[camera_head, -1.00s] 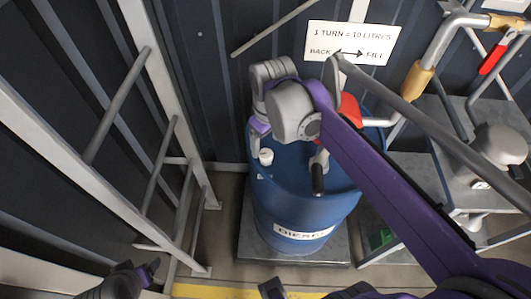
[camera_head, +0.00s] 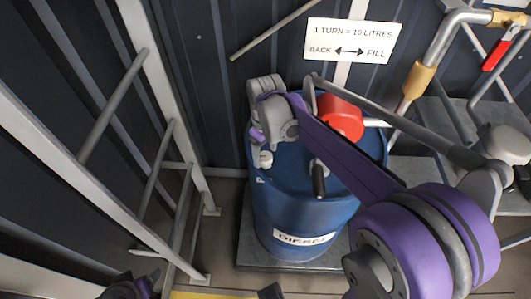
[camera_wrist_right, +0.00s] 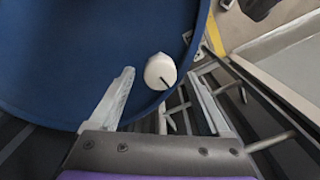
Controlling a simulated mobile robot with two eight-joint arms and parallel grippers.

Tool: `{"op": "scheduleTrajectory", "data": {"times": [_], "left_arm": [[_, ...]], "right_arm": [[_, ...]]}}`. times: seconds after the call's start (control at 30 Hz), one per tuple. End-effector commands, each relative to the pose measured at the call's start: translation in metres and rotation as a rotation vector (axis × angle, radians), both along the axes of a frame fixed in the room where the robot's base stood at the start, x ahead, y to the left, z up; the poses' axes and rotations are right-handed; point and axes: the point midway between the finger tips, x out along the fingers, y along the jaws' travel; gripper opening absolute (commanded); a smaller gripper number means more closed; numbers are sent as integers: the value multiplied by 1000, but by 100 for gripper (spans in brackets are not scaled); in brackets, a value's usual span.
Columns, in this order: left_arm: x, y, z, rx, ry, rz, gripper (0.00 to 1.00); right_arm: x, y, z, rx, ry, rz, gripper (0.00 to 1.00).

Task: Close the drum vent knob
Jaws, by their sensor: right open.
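The drum vent knob (camera_head: 266,160) is a small white knob at the left edge of the blue diesel drum's top (camera_head: 300,205). In the right wrist view the knob (camera_wrist_right: 160,70) has a dark line on its face and appears between the fingertips of my right gripper (camera_wrist_right: 162,74). That gripper is open, with a finger on each side; I see no contact, and cannot tell the depth. In the head view its wrist hangs over the drum's left rim, and its fingertips are hard to make out. My left gripper (camera_head: 135,287) is partly visible at the bottom edge, away from the drum.
A red pump body (camera_head: 341,118) and a dark-handled crank (camera_head: 318,180) stand on the drum close to my right arm. A grey ladder-like frame (camera_head: 170,150) rises to the left. A pipe with a red lever (camera_head: 494,54) is at the right. A sign hangs behind.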

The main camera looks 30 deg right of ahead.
Motion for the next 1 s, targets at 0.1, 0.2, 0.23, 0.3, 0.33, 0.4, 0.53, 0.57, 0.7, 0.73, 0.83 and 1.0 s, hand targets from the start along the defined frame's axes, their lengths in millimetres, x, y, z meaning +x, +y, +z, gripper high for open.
{"op": "scheduleTrajectory", "data": {"times": [0.1, 0.2, 0.23, 0.3, 0.33, 0.4, 0.53, 0.57, 0.7, 0.73, 0.83, 1.0], "left_arm": [[0, 0, -1, 0, 0, 0, 75], [0, 0, 0, 0, 0, 0, 75], [0, 0, 0, 0, 0, 0, 75], [0, 0, 0, 0, 0, 0, 75], [0, 0, 0, 0, 0, 0, 75], [0, 0, 0, 0, 0, 0, 75], [0, 0, 0, 0, 0, 0, 75], [0, 0, 0, 0, 0, 0, 75], [0, 0, 0, 0, 0, 0, 75], [0, 0, 0, 0, 0, 0, 75], [0, 0, 0, 0, 0, 0, 75], [0, 0, 0, 0, 0, 0, 75]], "right_arm": [[0, 0, -5, 0, 0, 0, 81], [0, 0, -6, 0, 0, 0, 81], [0, 0, -6, 0, 0, 0, 81], [0, 0, -6, 0, 0, 0, 81], [0, 0, -6, 0, 0, 0, 81], [0, 0, -6, 0, 0, 0, 72], [0, 0, -6, 0, 0, 0, 48], [0, 0, -6, 0, 0, 0, 43], [0, 0, -6, 0, 0, 0, 18], [0, 0, -6, 0, 0, 0, 12], [0, 0, -5, 0, 0, 0, 0], [0, 0, -5, 0, 0, -9, 0]]}}
